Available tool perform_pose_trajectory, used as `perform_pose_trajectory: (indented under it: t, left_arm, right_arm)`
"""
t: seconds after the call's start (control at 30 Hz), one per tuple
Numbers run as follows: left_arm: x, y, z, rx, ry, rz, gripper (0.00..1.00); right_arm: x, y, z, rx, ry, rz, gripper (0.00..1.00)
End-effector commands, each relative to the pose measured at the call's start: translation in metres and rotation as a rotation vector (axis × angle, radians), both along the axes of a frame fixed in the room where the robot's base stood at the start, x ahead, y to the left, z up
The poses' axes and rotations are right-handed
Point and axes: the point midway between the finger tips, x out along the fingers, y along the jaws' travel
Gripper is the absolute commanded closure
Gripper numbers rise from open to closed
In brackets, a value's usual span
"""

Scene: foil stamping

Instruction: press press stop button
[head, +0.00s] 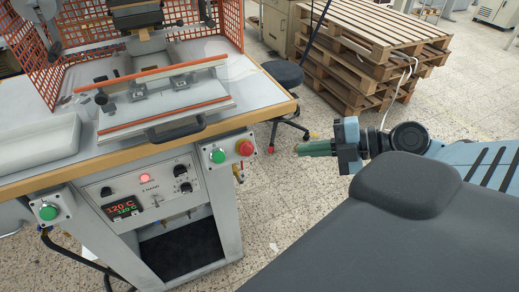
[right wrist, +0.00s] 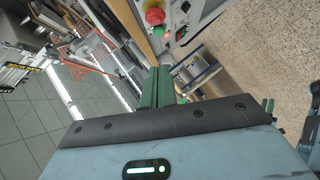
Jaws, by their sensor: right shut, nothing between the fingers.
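The red stop button (head: 245,147) sits on a small box at the right front corner of the press, next to a green button (head: 218,156). In the right wrist view the red button (right wrist: 155,15) is near the top, beyond the fingertips, with the green button (right wrist: 160,31) beside it. My right gripper (head: 301,149) is shut and empty, to the right of the red button and apart from it. Its green fingers (right wrist: 157,85) are together in the right wrist view. My left gripper is not in view.
The press table (head: 262,108) has a wooden edge and carries the press with orange guards (head: 90,60). A second green button (head: 48,212) is on the left front. A dark stool (head: 284,74) and stacked pallets (head: 375,50) stand behind.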

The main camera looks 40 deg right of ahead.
Motion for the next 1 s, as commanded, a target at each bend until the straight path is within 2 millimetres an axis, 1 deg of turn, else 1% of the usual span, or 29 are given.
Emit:
perform_pose_trajectory:
  t: [0.17,0.27,0.7,1.0]
  left_arm:
    - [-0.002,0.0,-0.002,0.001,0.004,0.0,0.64]
    - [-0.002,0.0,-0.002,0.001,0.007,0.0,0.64]
    - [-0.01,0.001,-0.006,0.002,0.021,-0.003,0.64]
    - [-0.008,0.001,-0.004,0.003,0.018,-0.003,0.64]
  right_arm:
    - [0.001,0.001,-0.001,0.001,0.002,-0.001,1.0]
    - [0.006,0.004,-0.003,0.001,0.003,0.0,1.0]
    - [0.042,0.034,-0.019,0.0,0.001,-0.001,1.0]
    - [0.062,0.049,-0.028,0.003,-0.001,-0.004,1.0]
